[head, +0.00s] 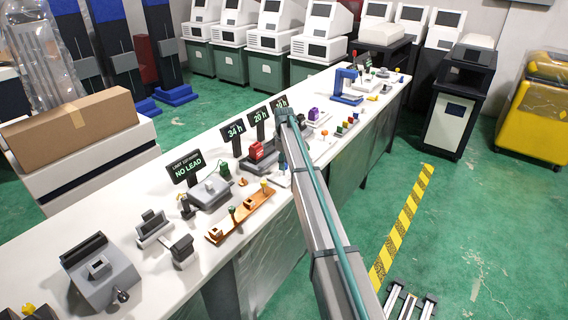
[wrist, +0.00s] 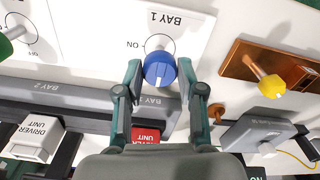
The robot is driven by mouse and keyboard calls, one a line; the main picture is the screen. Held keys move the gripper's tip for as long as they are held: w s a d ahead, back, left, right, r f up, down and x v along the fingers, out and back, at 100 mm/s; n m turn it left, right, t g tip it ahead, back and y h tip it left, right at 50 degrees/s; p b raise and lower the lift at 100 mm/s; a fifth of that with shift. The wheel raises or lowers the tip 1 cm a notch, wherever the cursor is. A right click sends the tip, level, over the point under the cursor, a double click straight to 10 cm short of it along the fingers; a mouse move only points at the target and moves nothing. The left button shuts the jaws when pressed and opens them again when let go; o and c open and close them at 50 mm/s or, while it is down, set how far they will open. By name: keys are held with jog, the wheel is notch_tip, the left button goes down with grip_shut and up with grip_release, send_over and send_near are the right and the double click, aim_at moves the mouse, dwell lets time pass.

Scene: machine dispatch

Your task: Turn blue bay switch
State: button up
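The blue bay switch (wrist: 160,70) is a round knob on a white panel marked BAY 1, in the middle of the wrist view. Its white pointer mark faces the bottom of the picture; the ON label is to its upper left. My gripper (wrist: 160,66) has one finger on each side of the knob. The fingers are apart, and I cannot tell whether they touch it. In the head view my arm hides the switch and most of my gripper.
A green knob (wrist: 8,44) is at the left edge, and a yellow knob (wrist: 271,86) on a copper plate is at right. A red driver unit (wrist: 146,136) and a white one (wrist: 38,138) sit nearby. The long white bench (head: 110,220) carries several fixtures and signs.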

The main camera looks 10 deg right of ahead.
jog(key=c, duration=0.5)
jog(key=shift+c, duration=0.2)
jog(key=shift+m, duration=0.5)
jog(key=m+b, duration=0.1)
jog(key=m, duration=0.1)
jog(key=shift+f+m, duration=0.1)
jog(key=shift+m, duration=0.3)
jog(key=m+b, duration=0.1)
jog(key=m, duration=0.2)
jog(key=shift+m, duration=0.3)
jog(key=m+b, duration=0.1)
jog(key=m, duration=0.9)
jog(key=shift+m, duration=0.4)
